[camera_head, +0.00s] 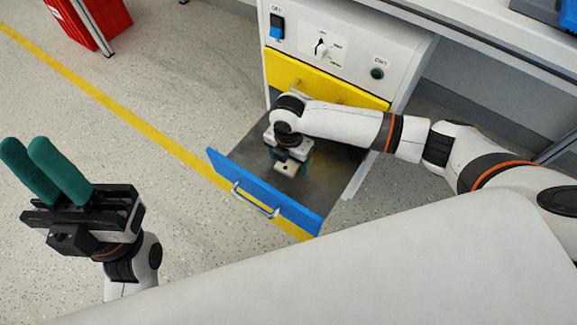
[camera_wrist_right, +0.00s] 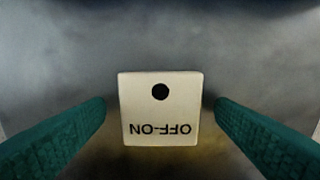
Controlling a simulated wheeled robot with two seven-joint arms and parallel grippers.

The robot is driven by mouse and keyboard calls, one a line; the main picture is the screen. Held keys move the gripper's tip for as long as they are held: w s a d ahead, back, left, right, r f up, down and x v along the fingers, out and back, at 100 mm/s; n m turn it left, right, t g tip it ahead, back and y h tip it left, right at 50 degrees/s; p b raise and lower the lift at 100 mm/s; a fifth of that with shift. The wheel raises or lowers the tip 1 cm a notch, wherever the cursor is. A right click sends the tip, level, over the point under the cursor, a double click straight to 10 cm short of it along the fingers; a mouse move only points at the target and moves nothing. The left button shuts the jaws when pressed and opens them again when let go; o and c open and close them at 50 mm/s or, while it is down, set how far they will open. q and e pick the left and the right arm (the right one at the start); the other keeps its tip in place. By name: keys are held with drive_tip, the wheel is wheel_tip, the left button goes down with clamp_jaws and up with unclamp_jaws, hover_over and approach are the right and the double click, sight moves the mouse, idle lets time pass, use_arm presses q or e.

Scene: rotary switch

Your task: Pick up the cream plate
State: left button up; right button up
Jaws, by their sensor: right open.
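The cream plate (camera_wrist_right: 160,122) is a small square with a black dot and the marking "OFF-ON", upside down in the right wrist view. It lies on the dark floor of the open drawer, and a part of it shows in the head view (camera_head: 285,168). My right gripper (camera_wrist_right: 160,115) is open, with one green finger on each side of the plate and a gap on both sides. In the head view the right gripper (camera_head: 290,165) is inside the drawer, partly hidden by its wrist. My left gripper (camera_head: 45,165) is away at the left over the floor, its green fingers near each other.
The open drawer has a blue front (camera_head: 265,192) with a metal handle. A closed yellow drawer (camera_head: 320,80) is above it, under a panel with a rotary switch (camera_head: 320,48), a blue rocker switch and a green button. A red crate (camera_head: 90,20) stands far left.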

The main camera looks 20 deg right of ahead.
drive_tip(key=c, duration=1.1)
